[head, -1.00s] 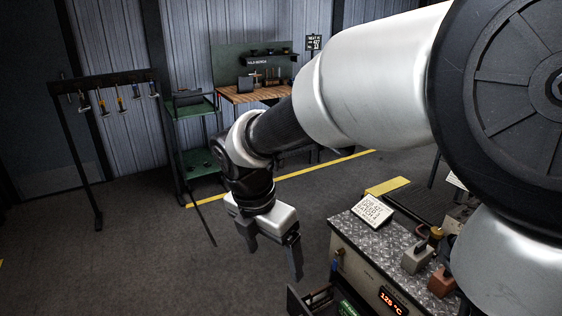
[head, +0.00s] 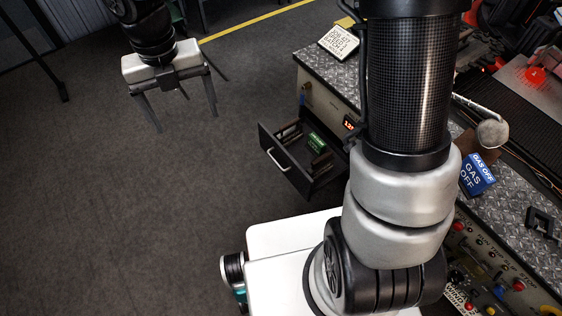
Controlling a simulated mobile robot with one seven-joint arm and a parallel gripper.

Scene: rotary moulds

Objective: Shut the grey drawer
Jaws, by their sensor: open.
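The grey drawer (head: 285,166) stands pulled out from the front of the metal-topped cabinet (head: 330,122), with a pale bar handle on its front. Inside it lie a green item (head: 316,142) and some dark and brown pieces. My gripper (head: 184,114) hangs in the air at the upper left, fingers pointing down and spread apart with nothing between them. It is to the left of the drawer and clear of it. Part of the drawer's right side is hidden by my arm or the cabinet edge.
A lettered sign (head: 339,42) stands on the cabinet top. A blue "GAS OFF" sign (head: 478,175) and a panel with red buttons (head: 490,265) are at the right. The dark floor (head: 130,220) left of the drawer is clear.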

